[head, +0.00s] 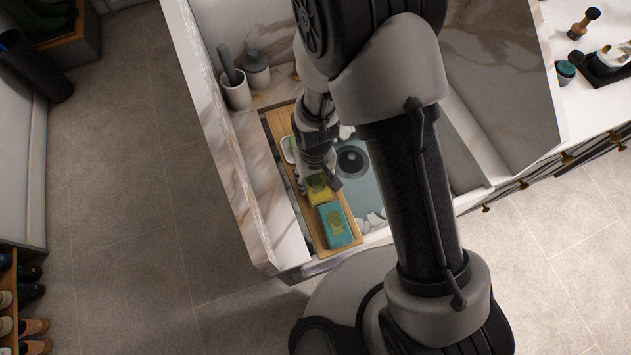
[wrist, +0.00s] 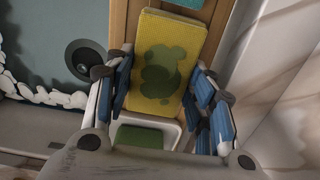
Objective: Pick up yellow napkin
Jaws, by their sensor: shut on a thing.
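The yellow napkin (head: 318,192), a flat rectangle with green blotches, is at my gripper (head: 320,178) over a narrow wooden board (head: 347,242). In the wrist view the yellow napkin (wrist: 163,60) lies between the blue-padded fingers of my gripper (wrist: 160,92). The fingers are closed on its near end, one on each long side. I cannot tell whether it touches the board. In the head view my wrist partly covers it.
A teal block with a yellow mark (head: 336,225) lies beside the napkin on the board. A white dish (wrist: 172,133) holds a green piece (wrist: 140,137). The sink basin with its round drain (wrist: 85,58) is alongside. A white cup (head: 237,93) and a lidded jar (head: 256,70) stand behind.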

